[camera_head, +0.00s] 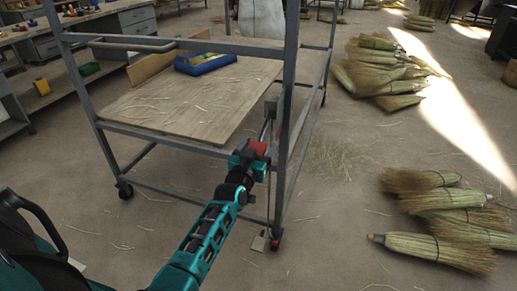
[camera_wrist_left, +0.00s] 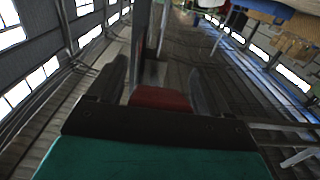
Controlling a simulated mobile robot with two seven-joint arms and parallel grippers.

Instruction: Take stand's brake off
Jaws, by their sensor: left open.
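The stand (camera_head: 200,146) is a grey metal frame on casters with a wooden shelf. A red part (camera_head: 258,148) shows beside its near right post, with a thin rod below it running down towards a small pale plate (camera_head: 259,241) near the floor. The near right caster (camera_head: 275,243) has a red part. My left gripper (camera_head: 251,158) is at the post, by the upper red part. In the left wrist view, my left gripper (camera_wrist_left: 160,85) is open, with the red part (camera_wrist_left: 160,97) between its fingers; contact is unclear. My right gripper is out of view.
A blue bin (camera_head: 206,62) sits on the stand's shelf. Brooms (camera_head: 440,222) lie on the floor at the right, with another pile (camera_head: 385,72) behind. Workbenches (camera_head: 80,60) stand at the back left.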

